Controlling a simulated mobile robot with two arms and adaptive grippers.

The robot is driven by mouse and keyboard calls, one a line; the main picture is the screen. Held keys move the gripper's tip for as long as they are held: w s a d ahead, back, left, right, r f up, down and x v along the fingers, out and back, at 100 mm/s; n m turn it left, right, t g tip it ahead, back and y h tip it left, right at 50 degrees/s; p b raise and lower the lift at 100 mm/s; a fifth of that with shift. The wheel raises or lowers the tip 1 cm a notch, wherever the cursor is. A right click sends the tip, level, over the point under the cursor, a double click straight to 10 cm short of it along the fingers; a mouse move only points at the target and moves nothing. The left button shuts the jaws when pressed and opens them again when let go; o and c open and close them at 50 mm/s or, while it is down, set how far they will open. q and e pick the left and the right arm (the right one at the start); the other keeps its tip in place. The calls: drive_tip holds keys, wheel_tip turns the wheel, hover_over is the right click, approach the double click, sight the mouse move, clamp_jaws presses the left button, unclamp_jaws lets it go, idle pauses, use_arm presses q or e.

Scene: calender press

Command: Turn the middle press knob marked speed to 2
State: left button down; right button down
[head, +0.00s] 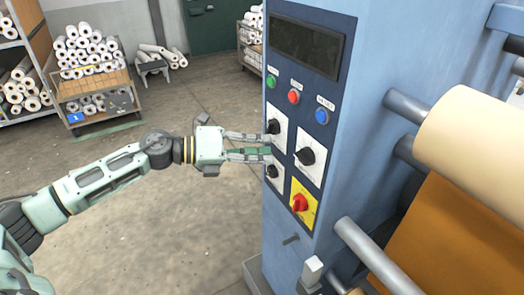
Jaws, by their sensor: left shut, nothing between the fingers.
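The blue press panel carries several black knobs on white plates: an upper left knob (273,127), a right knob (306,156) and a lower left knob (271,171). Their markings are too small to read, so I cannot tell which one is marked speed or its setting. My left gripper (268,147) is shut and empty. It reaches in from the left, with its fingertips at the left edge of the panel, between the upper left and lower left knobs in the picture. I cannot tell whether it touches either knob. My right gripper is not in view.
A red knob on a yellow plate (304,211) sits low on the panel. Green, red (294,97) and blue buttons sit above the knobs, under a dark display (305,46). Rollers (480,140) stick out at right.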

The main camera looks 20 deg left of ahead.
use_arm(q)
drive_tip(key=shift+w+a+f+m, duration=0.15)
drive_tip(key=shift+w+a+m, duration=0.05)
drive_tip(key=shift+m, duration=0.1)
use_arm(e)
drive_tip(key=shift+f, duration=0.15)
use_arm(q)
drive_tip(key=shift+w+a, duration=0.1)
drive_tip(key=shift+a, duration=0.05)
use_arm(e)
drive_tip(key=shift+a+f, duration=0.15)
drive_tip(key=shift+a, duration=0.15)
use_arm(q)
drive_tip(key=shift+f+b, duration=0.1)
drive_tip(key=shift+b, duration=0.2)
